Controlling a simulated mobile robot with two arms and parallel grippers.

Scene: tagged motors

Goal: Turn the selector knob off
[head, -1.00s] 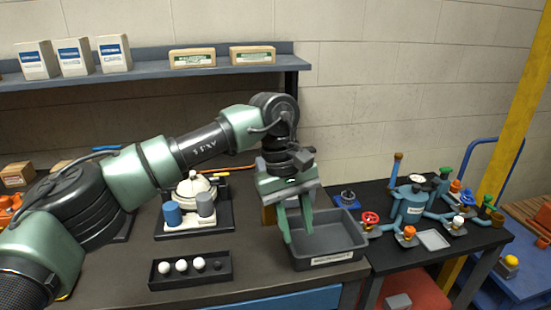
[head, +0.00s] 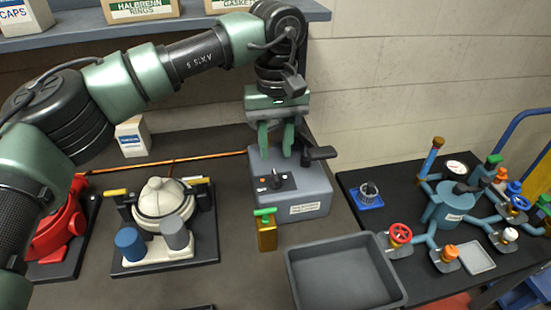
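The selector knob (head: 276,180) is a small black knob on a plate on the sloped front of a grey control box (head: 308,192). An orange-red button or lamp sits just left of it. Which position the knob points to is too small to tell. My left gripper (head: 276,153) points down above the box, behind the knob in the picture. Its two green fingers are apart with nothing seen between them. The fingertips appear clear of the knob, though their exact height is hard to judge. My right gripper is not in view.
A black lever (head: 319,154) sticks out at the box's right side. A brass padlock-like block with a green top (head: 267,232) stands in front. A grey tray (head: 345,272) is at front right. A white-domed motor (head: 162,200) stands left; a blue valve assembly (head: 447,205) is right.

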